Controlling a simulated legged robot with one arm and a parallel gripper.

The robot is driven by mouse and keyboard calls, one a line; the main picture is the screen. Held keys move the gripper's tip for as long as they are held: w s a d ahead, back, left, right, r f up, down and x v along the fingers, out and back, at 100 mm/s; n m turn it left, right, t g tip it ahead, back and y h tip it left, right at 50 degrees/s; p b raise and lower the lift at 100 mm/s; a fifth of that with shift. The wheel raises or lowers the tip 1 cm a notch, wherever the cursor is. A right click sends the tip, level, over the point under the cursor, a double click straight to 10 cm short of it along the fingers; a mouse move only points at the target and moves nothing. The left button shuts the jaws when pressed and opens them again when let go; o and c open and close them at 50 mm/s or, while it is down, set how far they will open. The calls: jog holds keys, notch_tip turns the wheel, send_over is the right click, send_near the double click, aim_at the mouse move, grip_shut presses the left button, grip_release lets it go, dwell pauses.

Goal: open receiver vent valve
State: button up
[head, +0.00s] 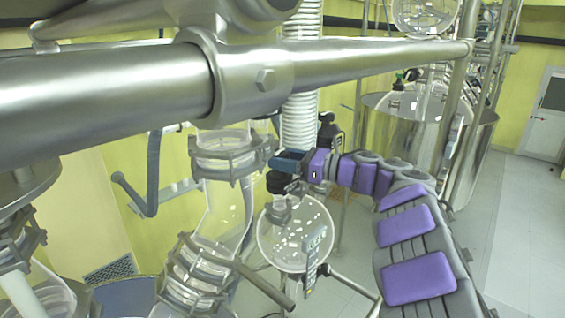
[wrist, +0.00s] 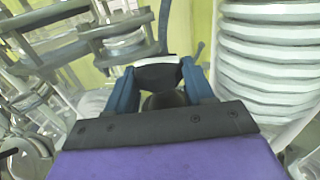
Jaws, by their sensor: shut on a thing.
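My gripper (head: 287,160) reaches in from the right in the head view, its blue fingers just above the round glass receiver (head: 296,236). A dark valve part (head: 278,183) shows directly under the fingers, over the receiver's neck. In the wrist view my blue fingers (wrist: 160,85) stand on both sides of a black valve handle (wrist: 158,74) with a pale edge, and are shut on it. A dark rounded part lies below it, partly hidden by my gripper's front plate. I cannot tell how far the valve is turned.
A thick metal pipe (head: 120,92) crosses the upper head view. A clamped glass column (head: 228,205) stands just left of my gripper. A white ribbed hose (head: 300,118) hangs close behind it and shows at right in the wrist view (wrist: 266,70). Open floor (head: 525,235) lies at right.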

jog(key=shift+w+d+f+n+g+y, duration=0.1)
jog(key=shift+n+g+y, duration=0.2)
jog(key=shift+n+g, duration=0.65)
jog(key=shift+w+d+n+g+p, duration=0.1)
jog(key=shift+n+g+p, duration=0.3)
jog(key=shift+g, duration=0.75)
jog(key=o, duration=0.7)
jog(key=shift+d, duration=0.1)
jog(key=o, duration=0.3)
jog(key=shift+d+r, duration=0.15)
jog(key=shift+r, duration=0.05)
jog(key=shift+o, duration=0.2)
jog(key=shift+a+f+m+t+b, duration=0.15)
jog(key=shift+a+m+t+b, duration=0.1)
jog(key=shift+m+t+b, duration=0.45)
jog(key=shift+a+m+t, duration=0.15)
jog(key=shift+m+t, duration=0.3)
jog(key=shift+t, duration=0.65)
jog(key=shift+s+m+t+h+p, duration=0.3)
jog(key=shift+m+t+h+p, duration=0.5)
jog(key=shift+t, duration=0.5)
